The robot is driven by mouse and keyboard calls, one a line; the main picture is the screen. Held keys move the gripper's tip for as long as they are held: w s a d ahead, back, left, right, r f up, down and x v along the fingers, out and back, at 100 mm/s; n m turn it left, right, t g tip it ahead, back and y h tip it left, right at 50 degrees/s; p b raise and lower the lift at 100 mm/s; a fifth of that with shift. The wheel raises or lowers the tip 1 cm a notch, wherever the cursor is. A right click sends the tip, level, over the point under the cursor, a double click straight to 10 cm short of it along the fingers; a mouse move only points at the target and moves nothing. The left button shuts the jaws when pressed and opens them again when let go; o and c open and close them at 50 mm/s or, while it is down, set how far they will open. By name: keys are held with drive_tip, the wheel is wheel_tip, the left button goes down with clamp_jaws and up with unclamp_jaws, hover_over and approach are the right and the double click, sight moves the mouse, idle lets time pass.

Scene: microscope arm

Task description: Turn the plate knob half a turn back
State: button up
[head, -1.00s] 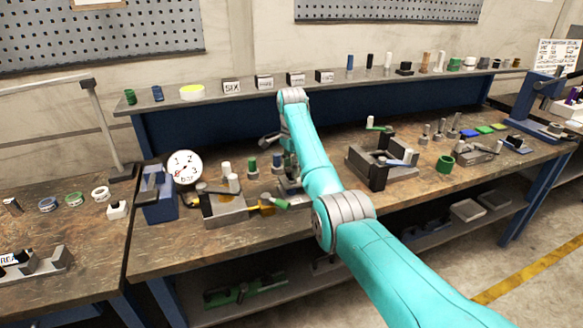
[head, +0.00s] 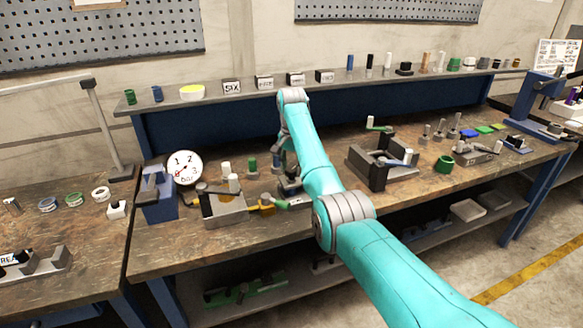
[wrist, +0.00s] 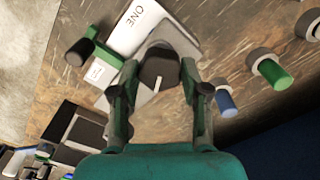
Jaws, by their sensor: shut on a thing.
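The plate knob (wrist: 160,68) is a dark, blocky knob in the wrist view, on a grey plate (wrist: 185,38) beside a white panel (wrist: 135,25) marked ONE. My gripper (wrist: 160,92) is shut on the knob, with one finger on each side of it. The knob's far underside is hidden. In the head view my gripper (head: 287,172) is low over the near bench, and my teal arm hides most of the knob and plate.
A blue peg (wrist: 226,102) and a green peg (wrist: 272,72) stand close to the right finger in the wrist view. A pressure gauge (head: 185,168) and a grey block fixture (head: 222,207) stand to the left. A dark clamp fixture (head: 382,165) stands to the right.

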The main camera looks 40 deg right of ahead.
drive_tip(key=n, duration=0.6)
drive_tip(key=shift+f, duration=0.2)
drive_tip(key=n, duration=0.5)
drive_tip(key=shift+s+f+n, duration=0.1)
drive_tip(key=shift+n, duration=0.3)
drive_tip(key=o, duration=1.1)
drive_tip(key=shift+o, duration=0.2)
drive_tip(key=shift+r, duration=0.2)
